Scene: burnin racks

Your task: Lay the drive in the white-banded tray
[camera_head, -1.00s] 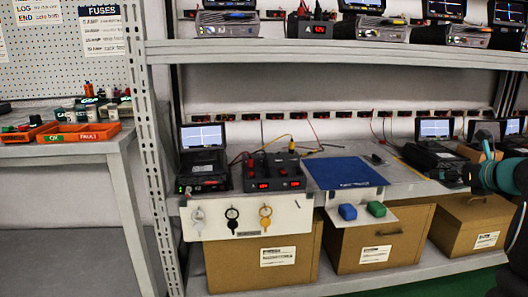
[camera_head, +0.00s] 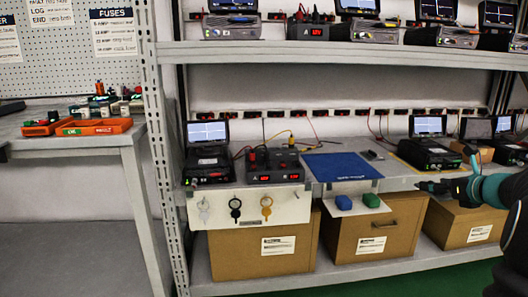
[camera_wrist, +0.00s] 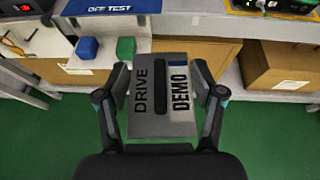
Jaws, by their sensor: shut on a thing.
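The drive (camera_wrist: 150,125) is a grey block marked DRIVE and DEMO, with a dark slot in its middle. It sits between the two fingers of my gripper (camera_wrist: 161,92), which is shut on it, above the green floor in the wrist view. In the head view my gripper (camera_head: 440,187) is at the right, in front of the lower shelf; the drive cannot be made out there. I cannot make out a white band on either.
The lower shelf holds test units, a power supply (camera_head: 270,166) and a blue mat (camera_head: 338,167). Blue (camera_head: 343,203) and green (camera_head: 371,200) blocks sit at its front. Keys hang on a white panel (camera_head: 285,206). Cardboard boxes (camera_head: 375,235) stand below. A rack post (camera_head: 160,150) separates bench and shelves.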

